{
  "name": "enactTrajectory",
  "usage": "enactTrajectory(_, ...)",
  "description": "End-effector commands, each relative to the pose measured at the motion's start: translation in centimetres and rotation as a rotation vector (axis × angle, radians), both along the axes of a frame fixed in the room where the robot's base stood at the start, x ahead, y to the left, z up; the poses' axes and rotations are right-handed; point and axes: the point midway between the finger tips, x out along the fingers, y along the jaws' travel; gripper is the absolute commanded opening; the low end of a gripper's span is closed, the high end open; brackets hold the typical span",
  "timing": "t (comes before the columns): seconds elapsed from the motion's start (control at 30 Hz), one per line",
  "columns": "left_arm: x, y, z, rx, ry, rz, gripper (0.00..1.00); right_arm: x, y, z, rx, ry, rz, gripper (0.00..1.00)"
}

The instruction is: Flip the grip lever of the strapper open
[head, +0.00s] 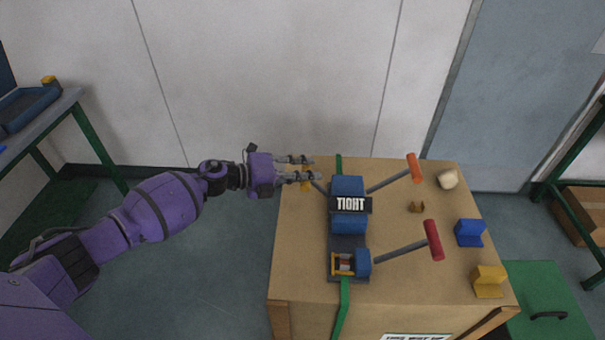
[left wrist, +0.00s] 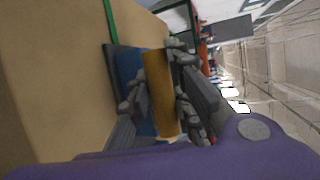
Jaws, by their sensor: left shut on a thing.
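The strapper (head: 347,222) is a blue and dark grey tool on top of a cardboard box, with a black label reading "TIGHT". A green strap (head: 343,305) runs under it. On its left side is the grip lever, with a yellow handle (head: 305,184). The handle also shows in the left wrist view (left wrist: 160,92), between my fingers. My left gripper (head: 309,169) comes in from the left and is shut on this yellow handle, which it partly hides. Levers with an orange handle (head: 415,168) and a red handle (head: 433,240) point right. My right gripper is not in view.
The cardboard box (head: 300,270) carries a blue block (head: 469,233), a yellow block (head: 488,281), a small brown piece (head: 416,207) and a pale round lump (head: 448,179) on its right side. A green-legged table (head: 95,135) stands at the left.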

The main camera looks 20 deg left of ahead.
Motion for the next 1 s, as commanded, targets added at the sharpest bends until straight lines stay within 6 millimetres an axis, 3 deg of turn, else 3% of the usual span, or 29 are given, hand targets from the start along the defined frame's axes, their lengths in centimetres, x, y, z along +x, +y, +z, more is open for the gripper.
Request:
enactTrajectory(0.03, -0.4, -0.9, 0.2, -0.015, 0.006, -0.016, 0.00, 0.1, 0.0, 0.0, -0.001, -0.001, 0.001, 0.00)
enactTrajectory(0.33, -0.6, -1.0, 0.0, -0.015, 0.010, -0.019, 0.00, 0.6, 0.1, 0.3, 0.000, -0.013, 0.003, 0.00)
enactTrajectory(0.37, -0.6, -1.0, -0.1, -0.015, 0.011, -0.019, 0.20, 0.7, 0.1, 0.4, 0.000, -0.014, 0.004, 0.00)
enactTrajectory(0.43, -0.6, -1.0, -0.1, -0.014, 0.011, -0.019, 0.27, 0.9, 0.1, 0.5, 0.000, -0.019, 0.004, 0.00)
enactTrajectory(0.77, -0.8, -0.8, -0.4, -0.010, 0.012, -0.020, 0.27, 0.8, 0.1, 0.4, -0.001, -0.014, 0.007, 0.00)
enactTrajectory(1.0, -2.4, 2.1, 0.5, -0.004, 0.011, -0.015, 0.27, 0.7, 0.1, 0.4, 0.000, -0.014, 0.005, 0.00)
